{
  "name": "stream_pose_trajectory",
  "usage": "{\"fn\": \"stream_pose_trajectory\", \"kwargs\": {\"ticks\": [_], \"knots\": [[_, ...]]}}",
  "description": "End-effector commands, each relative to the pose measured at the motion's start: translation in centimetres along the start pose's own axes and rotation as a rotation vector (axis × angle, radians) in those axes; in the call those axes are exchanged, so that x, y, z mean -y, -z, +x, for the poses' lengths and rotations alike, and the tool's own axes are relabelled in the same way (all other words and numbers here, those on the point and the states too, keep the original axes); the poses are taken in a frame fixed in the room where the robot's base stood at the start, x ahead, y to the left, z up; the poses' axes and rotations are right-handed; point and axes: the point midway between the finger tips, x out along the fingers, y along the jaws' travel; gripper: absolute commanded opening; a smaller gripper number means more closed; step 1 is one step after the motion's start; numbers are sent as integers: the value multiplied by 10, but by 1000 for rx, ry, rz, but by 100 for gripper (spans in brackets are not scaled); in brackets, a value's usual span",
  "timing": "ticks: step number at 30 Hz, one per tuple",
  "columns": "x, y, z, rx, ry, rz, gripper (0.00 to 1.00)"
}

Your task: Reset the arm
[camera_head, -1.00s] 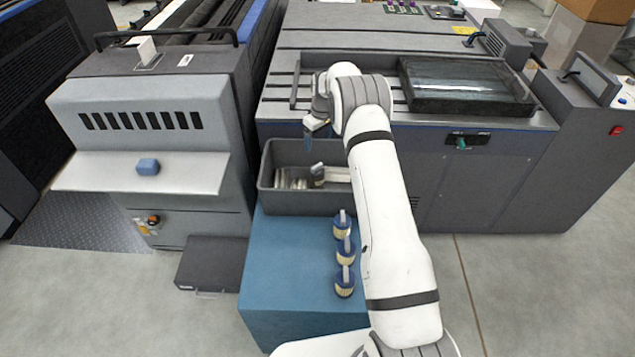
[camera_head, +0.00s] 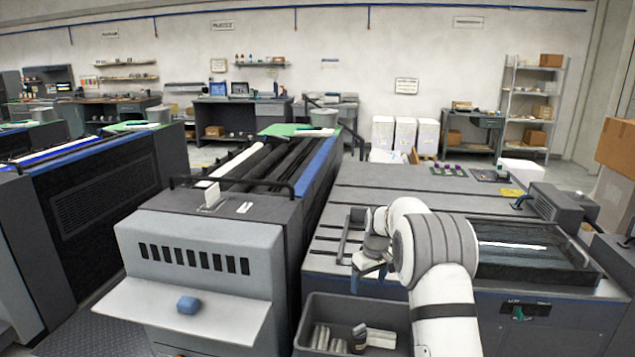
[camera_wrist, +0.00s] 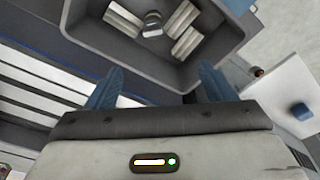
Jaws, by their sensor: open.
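My white arm (camera_head: 445,300) reaches up from the bottom right in the head view, bent at the elbow. My gripper (camera_head: 368,270) hangs above and just behind the grey bin (camera_head: 390,308), with its blue fingers pointing down. In the wrist view my gripper (camera_wrist: 158,84) has its two blue fingers wide apart, with nothing between them. The bin (camera_wrist: 150,83) shows beyond the fingers, holding several pale bars (camera_wrist: 122,18) and a small dark-and-silver round piece (camera_wrist: 152,22).
A grey machine (camera_head: 190,262) with a shelf and blue block (camera_head: 188,305) stands left of the bin. A flat machine bed (camera_head: 330,245) with a dark tray (camera_head: 530,262) lies behind and right. Shelves (camera_head: 537,105) and benches line the far wall.

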Motion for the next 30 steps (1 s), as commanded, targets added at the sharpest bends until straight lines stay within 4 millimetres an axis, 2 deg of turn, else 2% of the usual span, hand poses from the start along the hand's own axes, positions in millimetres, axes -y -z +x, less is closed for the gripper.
{"fn": "stream_pose_trajectory", "kwargs": {"ticks": [1, 6, 11, 15, 24, 30], "knots": [[7, -9, -22, -7, -6, 18, 76], [29, -45, -79, -21, -21, 84, 76], [53, -85, -124, -34, -33, 146, 76], [76, -125, -156, -47, -45, 200, 76], [128, -221, -198, -77, -66, 318, 76], [163, -288, -205, -99, -77, 394, 76]]}}
